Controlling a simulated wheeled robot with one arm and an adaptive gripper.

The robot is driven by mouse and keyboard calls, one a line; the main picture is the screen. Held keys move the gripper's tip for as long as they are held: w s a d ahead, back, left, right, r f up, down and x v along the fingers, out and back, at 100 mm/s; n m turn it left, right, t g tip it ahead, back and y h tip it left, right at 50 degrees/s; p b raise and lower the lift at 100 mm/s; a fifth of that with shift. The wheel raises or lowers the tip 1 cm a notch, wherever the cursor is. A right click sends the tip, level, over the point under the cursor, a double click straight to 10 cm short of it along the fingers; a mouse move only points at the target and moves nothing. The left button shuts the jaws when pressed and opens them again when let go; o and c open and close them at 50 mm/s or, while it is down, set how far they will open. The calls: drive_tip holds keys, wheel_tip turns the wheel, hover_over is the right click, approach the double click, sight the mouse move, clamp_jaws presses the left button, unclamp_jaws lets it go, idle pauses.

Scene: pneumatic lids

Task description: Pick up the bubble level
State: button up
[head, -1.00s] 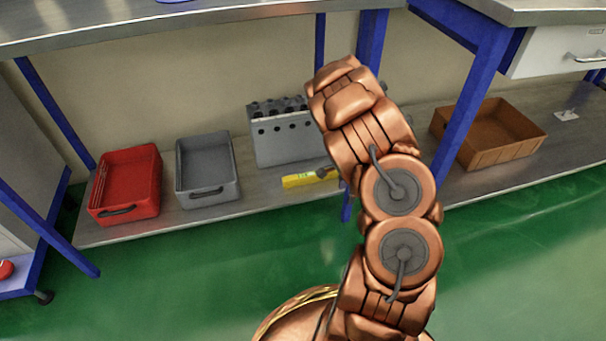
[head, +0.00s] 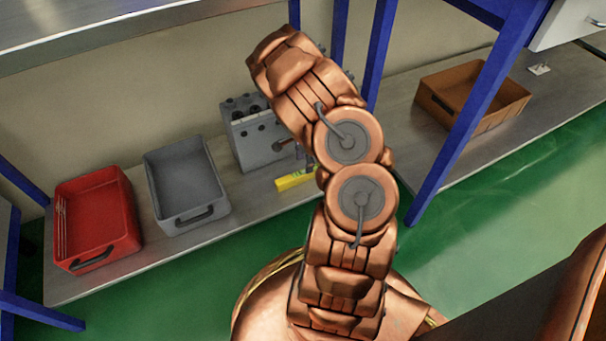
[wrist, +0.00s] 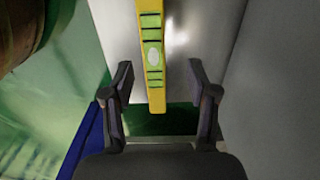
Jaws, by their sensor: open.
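The bubble level is a yellow bar with green vials. In the head view the bubble level (head: 293,180) lies on the low metal shelf (head: 255,207), in front of a grey block with knobs, and my arm hides its right part. In the wrist view the bubble level (wrist: 153,55) runs from the top edge down to between the fingertips. My gripper (wrist: 161,85) is open, with one dark finger on each side of the level's near end. Gaps show on both sides, and I see no contact.
A red bin (head: 97,222) and a grey bin (head: 187,186) stand on the shelf to the left. The grey block (head: 255,135) is close behind the level. A brown crate (head: 472,95) stands at right, past a blue table leg (head: 455,130).

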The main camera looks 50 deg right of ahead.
sight(305, 175)
drive_tip(key=f, duration=0.1)
drive_tip(key=f+b, duration=0.2)
drive_tip(key=f, duration=0.1)
drive_tip(key=shift+s+a+f, duration=0.1)
drive_tip(key=shift+s+a, duration=0.1)
drive_tip(key=shift+s, duration=0.2)
drive_tip(key=shift+f+b, duration=0.4)
drive_tip(key=shift+f, duration=0.15)
clamp_jaws()
